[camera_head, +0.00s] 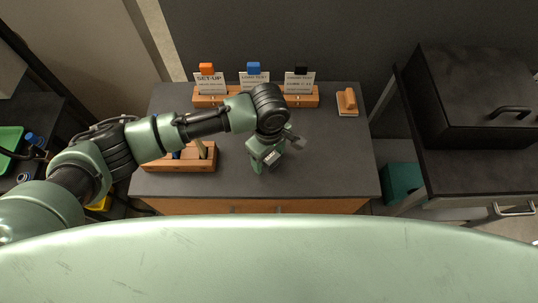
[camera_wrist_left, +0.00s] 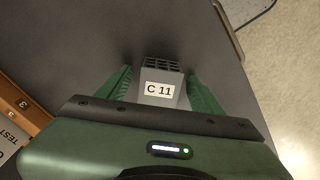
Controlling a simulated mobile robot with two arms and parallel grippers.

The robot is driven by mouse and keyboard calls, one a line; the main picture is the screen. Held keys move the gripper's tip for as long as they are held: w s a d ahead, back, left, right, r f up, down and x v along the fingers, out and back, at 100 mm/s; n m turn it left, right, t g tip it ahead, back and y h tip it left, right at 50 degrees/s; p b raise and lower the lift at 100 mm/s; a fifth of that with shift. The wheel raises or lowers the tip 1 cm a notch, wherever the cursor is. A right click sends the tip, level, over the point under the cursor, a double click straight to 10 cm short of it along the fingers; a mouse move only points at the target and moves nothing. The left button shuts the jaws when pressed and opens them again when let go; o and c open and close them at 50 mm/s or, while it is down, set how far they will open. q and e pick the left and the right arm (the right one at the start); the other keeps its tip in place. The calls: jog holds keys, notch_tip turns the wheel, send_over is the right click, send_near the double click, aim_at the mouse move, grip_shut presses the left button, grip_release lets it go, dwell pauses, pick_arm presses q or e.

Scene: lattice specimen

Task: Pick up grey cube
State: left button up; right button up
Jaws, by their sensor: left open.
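In the left wrist view, the grey cube (camera_wrist_left: 159,77) has a white label reading "C 11" and a lattice of dark openings along its far side. It lies between the two green fingers of my left gripper (camera_wrist_left: 158,73), with a gap on either side near the tips. In the head view, my left gripper (camera_head: 279,152) is over the middle of the dark table, open. The wrist and fingers mostly hide the cube there, and I cannot clearly separate it from the gripper's parts. My right gripper is not in view.
A wooden rack (camera_head: 226,101) with cards and orange, blue and black blocks stands at the table's back. A wooden holder (camera_head: 180,165) is at the front left, partly under my arm. A wooden-handled item (camera_head: 347,102) lies back right. The table's right side (camera_head: 345,155) is clear.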

pick_arm(q)
jog(key=c, duration=1.4)
grip_shut()
notch_tip(320, 180, up, 20)
jog(key=b, duration=0.1)
